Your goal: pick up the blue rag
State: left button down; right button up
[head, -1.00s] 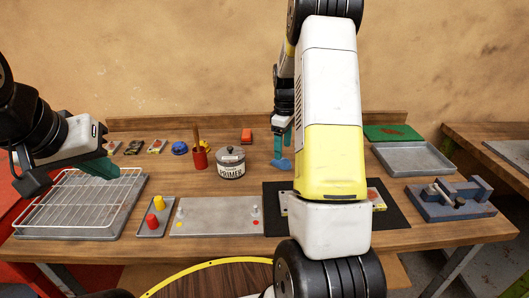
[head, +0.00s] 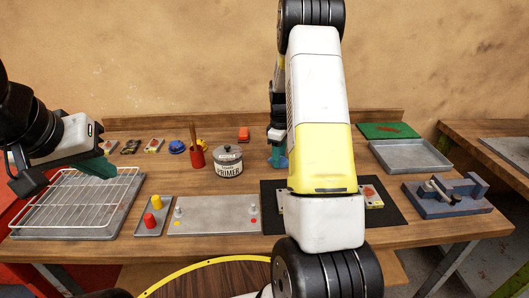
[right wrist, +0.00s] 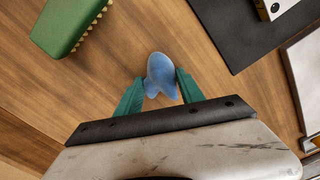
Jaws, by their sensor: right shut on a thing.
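The blue rag (right wrist: 160,73) is a small bunched cloth on the wooden bench in the right wrist view. My right gripper (right wrist: 161,88) has its teal fingers on both sides of the rag and is shut on it. In the head view my right gripper (head: 277,162) is low at the bench, right of the primer pot, and mostly hides the rag. I cannot tell whether the rag is clear of the wood. My left gripper (head: 100,168) hangs over the wire rack at the left; whether its fingers are apart is unclear.
The primer pot (head: 229,162) and red cup (head: 197,157) stand left of my right gripper. A green block with a toothed edge (right wrist: 70,24) lies near it in the right wrist view. The black mat (head: 393,214) is in front. An empty grey tray (head: 411,156) is at right.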

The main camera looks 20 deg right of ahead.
jog(key=shift+r, duration=0.45)
jog(key=r, duration=0.3)
jog(key=shift+s+a, duration=0.25)
jog(key=s+a, duration=0.3)
jog(key=s, duration=0.1)
jog(key=s+a, duration=0.3)
jog(key=s+a+r, duration=0.1)
jog(key=s+a, duration=0.3)
jog(key=shift+s, duration=0.3)
jog(key=o, duration=0.6)
jog(key=shift+r, duration=0.1)
jog(key=c, duration=0.5)
jog(key=shift+o, duration=0.2)
